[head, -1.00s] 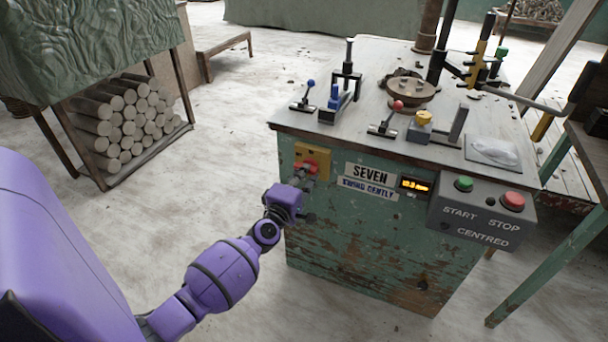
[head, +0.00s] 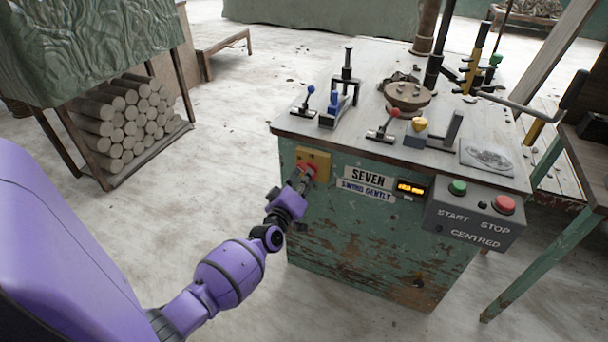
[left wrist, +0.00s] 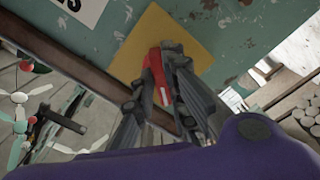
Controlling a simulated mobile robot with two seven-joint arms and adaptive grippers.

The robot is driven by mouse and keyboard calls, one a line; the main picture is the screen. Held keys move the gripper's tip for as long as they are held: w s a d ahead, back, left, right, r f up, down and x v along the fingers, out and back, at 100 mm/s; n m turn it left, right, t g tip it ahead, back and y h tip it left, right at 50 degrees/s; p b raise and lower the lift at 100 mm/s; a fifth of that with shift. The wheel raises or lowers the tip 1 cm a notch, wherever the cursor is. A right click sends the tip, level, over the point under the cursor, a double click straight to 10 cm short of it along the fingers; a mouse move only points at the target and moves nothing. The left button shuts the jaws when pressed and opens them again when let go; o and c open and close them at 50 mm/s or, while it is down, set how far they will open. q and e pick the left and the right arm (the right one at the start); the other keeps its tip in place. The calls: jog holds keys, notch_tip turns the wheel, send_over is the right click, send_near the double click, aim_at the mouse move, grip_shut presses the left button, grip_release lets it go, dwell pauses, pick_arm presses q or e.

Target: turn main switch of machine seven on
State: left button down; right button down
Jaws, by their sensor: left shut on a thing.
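Machine seven is a worn green cabinet (head: 365,245) with a "SEVEN" label (head: 368,176). Its main switch is a red handle (head: 308,168) on a yellow plate (head: 322,160) at the front's upper left. My left gripper (head: 303,177) reaches it from the lower left and is shut on the red handle. In the left wrist view, the red handle (left wrist: 156,76) lies between the grey fingers, in front of the yellow plate (left wrist: 148,38). The fingers partly hide the handle, so its exact switch position is hard to tell. My right gripper is out of view.
A grey box with a green start button (head: 457,188) and a red stop button (head: 504,205) is at the front's right. Small levers and a round turntable (head: 408,96) stand on the machine top. A log rack (head: 128,125) stands left; floor between is clear.

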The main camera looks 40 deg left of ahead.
pick_arm(q)
jog(key=shift+m+p, duration=1.7)
jog(key=shift+m, duration=3.4)
jog(key=c, duration=1.8)
grip_release()
jog(key=shift+o, duration=0.2)
